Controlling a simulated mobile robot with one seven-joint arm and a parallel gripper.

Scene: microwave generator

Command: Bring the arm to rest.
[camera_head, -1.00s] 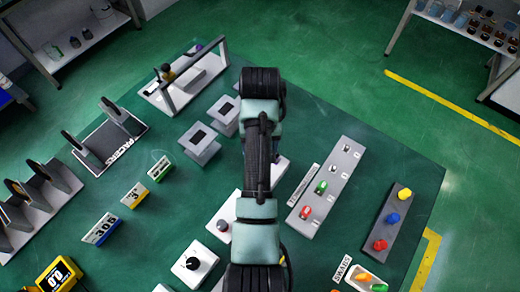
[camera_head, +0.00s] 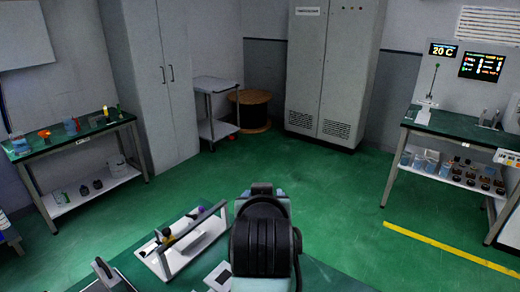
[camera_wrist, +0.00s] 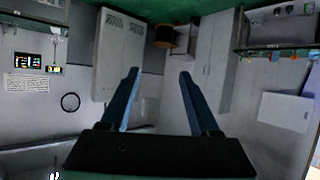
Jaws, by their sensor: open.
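My gripper (camera_wrist: 158,78) shows in the wrist view with its two dark fingers spread apart and nothing between them. Behind it are room walls and cabinets, turned upside down, with green floor at the top edge. In the head view my arm rises at the bottom centre, its black joint in front of the green worktable (camera_head: 330,280). My gripper itself is not seen in the head view.
A white rack (camera_head: 190,245) and a grey block (camera_head: 218,277) stand on the table left of my arm. Side benches (camera_head: 85,137) (camera_head: 460,133) stand left and right. Grey cabinets (camera_head: 325,70) line the back. Green floor between is clear.

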